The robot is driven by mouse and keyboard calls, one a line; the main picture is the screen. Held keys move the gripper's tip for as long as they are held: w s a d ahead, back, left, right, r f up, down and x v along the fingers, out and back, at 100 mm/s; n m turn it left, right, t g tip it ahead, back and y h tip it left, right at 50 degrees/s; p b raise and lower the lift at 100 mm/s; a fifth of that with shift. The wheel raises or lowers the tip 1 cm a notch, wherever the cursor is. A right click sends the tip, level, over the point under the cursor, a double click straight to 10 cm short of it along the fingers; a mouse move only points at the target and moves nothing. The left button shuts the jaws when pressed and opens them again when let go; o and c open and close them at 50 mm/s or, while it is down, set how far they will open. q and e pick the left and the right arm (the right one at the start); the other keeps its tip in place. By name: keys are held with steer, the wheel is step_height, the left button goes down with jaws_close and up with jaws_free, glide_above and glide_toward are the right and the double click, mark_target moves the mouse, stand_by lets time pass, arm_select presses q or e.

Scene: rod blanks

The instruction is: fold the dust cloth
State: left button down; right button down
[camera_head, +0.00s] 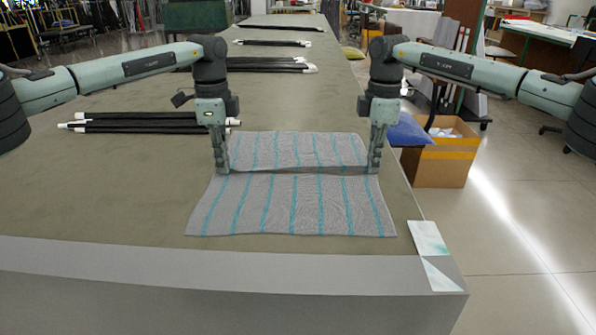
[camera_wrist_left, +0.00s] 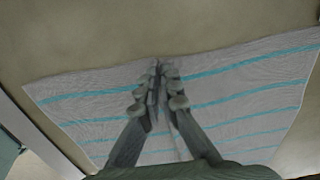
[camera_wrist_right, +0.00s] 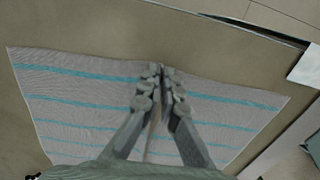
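The dust cloth (camera_head: 290,205) is grey with teal stripes and lies on the table near its front edge. A raised ridge runs across its middle, with a dark shadow line along it and cloth spread out flat on both sides. My left gripper (camera_head: 222,170) is shut on the left end of this ridge; its fingertips meet at the cloth's edge in the left wrist view (camera_wrist_left: 160,68). My right gripper (camera_head: 375,170) is shut on the right end; its fingertips also show together in the right wrist view (camera_wrist_right: 160,72). The fingers hide the pinched cloth itself.
Black rods with white ends (camera_head: 150,122) lie at the left of the table, with more bundles (camera_head: 268,65) further back. A pale card (camera_head: 428,238) lies at the front right corner. A cardboard box (camera_head: 445,155) stands on the floor to the right.

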arm_select(q)
steer(key=shift+s+f, duration=0.15)
steer(key=shift+f, duration=0.1)
arm_select(e)
steer(key=shift+f, duration=0.1)
